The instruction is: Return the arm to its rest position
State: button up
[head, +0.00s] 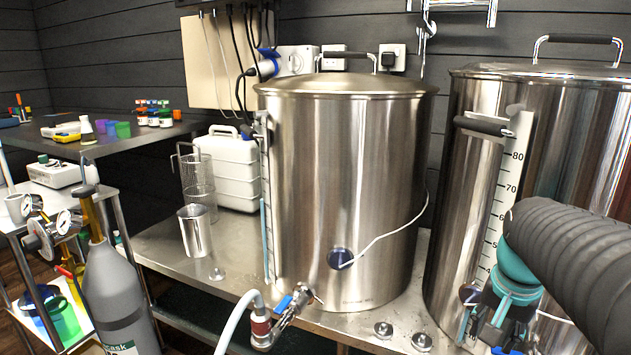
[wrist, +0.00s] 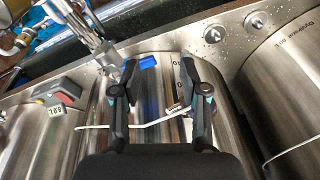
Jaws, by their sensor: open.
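My arm comes in from the right edge in the head view, in front of the right-hand steel kettle (head: 572,120). My gripper (head: 492,335) points down beside that kettle's lower front and is partly cut off by the bottom edge. In the wrist view my gripper (wrist: 158,68) has its two black fingers spread apart, with nothing held between them. Behind the fingers is a curved steel vessel wall (wrist: 150,105) with a thin white cable (wrist: 150,124) across it. I cannot tell from the picture whether the fingers touch the wall.
The middle kettle (head: 340,190) stands on a steel bench (head: 240,265) with a valve (head: 290,305) and hose at its front. A steel jug (head: 195,230) and white canister (head: 228,165) stand left. A grey gas cylinder (head: 115,295) and trolley are at the far left.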

jog(key=s+a+f+n+t, duration=0.1)
jog(key=s+a+n, duration=0.3)
jog(key=a, duration=0.3)
jog(key=s+a+f+n+t+y, duration=0.1)
jog(key=s+a+n+t, duration=0.1)
jog(key=s+a+n, duration=0.2)
jog(key=s+a, duration=0.1)
jog(key=a, duration=0.2)
jog(key=shift+s+n, duration=0.2)
jog(key=shift+n, duration=0.1)
jog(key=shift+f, duration=0.1)
